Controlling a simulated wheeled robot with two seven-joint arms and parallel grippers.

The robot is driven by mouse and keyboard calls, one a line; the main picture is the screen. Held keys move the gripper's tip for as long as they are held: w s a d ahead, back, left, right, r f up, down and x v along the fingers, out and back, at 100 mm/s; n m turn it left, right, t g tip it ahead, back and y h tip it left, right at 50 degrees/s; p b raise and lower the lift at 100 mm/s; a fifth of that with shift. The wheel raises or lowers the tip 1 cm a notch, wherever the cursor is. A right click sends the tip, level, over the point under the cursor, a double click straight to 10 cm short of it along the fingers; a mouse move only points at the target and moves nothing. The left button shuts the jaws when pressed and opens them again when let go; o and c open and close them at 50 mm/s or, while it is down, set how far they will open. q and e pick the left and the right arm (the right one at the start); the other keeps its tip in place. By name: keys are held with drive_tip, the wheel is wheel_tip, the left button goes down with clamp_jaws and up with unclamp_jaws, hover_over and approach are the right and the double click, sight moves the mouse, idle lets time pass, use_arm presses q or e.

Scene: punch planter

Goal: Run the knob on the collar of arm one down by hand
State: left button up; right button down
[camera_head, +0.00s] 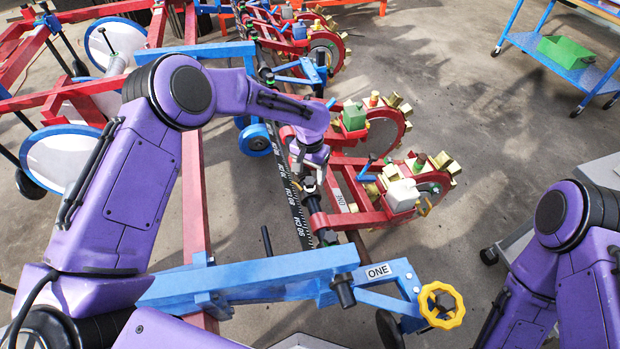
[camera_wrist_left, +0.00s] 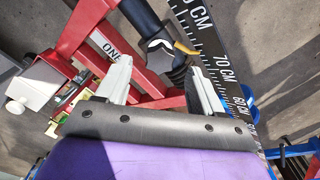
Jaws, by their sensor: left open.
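The red arm with a "ONE" label (camera_head: 340,201) reaches from the scale bar (camera_head: 290,195) to a wheel unit at the right. A small dark collar knob (camera_head: 309,184) sits where this arm meets the bar, just below my left gripper (camera_head: 306,170). In the left wrist view, the dark knob (camera_wrist_left: 160,46) stands ahead of my open left gripper (camera_wrist_left: 160,84), roughly between the lines of its two pale fingers. The fingers are apart and nothing shows held. Whether they touch the knob cannot be told. My right gripper is out of view; only its arm shows.
Red punch wheels (camera_head: 423,183) stand close to the right of my left gripper. A blue cart (camera_head: 560,60) is at the back right. Concrete floor between is free.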

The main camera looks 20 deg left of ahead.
sight(310, 182)
use_arm(q)
drive_tip(key=shift+f, duration=1.4)
drive_tip(key=c, duration=1)
drive_tip(key=shift+c, duration=0.2)
drive_tip(key=shift+r+m+p, duration=0.15)
drive_tip(key=shift+m+p, duration=0.5)
drive_tip(key=shift+m, duration=0.55)
drive_tip(key=shift+m+p, duration=0.45)
drive_tip(key=shift+m, duration=1.55)
drive_tip(key=o, duration=1)
